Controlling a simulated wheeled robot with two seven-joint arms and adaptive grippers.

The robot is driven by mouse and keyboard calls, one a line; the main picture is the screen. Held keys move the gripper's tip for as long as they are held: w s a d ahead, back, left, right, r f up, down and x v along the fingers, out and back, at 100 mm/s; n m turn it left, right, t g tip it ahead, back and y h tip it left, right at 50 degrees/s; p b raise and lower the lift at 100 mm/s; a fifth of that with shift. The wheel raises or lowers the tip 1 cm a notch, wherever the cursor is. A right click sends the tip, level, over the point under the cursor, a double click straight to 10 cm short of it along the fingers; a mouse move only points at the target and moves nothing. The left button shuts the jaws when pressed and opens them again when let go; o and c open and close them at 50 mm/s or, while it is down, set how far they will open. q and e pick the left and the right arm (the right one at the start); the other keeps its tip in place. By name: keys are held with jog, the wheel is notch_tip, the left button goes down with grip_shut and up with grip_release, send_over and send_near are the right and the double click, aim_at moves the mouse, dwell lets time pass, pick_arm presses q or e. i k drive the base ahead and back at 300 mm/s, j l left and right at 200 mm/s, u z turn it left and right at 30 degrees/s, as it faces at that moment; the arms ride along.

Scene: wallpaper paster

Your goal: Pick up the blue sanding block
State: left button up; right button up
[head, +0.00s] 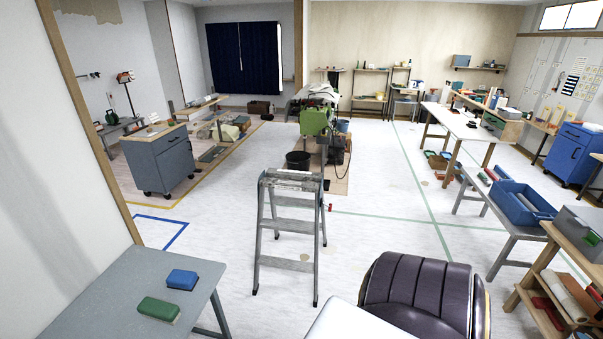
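The blue sanding block (181,279) lies flat on a grey table (105,300) at the lower left of the head view. It is a small block with a blue top and a darker base. A similar green block (159,309) lies on the same table, a little nearer and to the left, apart from the blue one. Neither of my grippers shows in the head view. Nothing covers the blue block.
A grey step ladder (290,226) stands on the pale floor right of the table. A wall edge rises beside the table's left side. A bench with a blue bin (522,203) and a wooden shelf stand at the right. Open floor lies around the ladder.

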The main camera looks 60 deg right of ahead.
aim_at(179, 280)
jog(key=j+z, duration=0.25)
jog(key=z, duration=0.25)
jog(key=j+z, duration=0.25)
jog(key=z, duration=0.25)
jog(key=j+z, duration=0.25)
jog(key=z, duration=0.2)
jog(key=i, duration=0.4)
jog(key=l+z, duration=0.05)
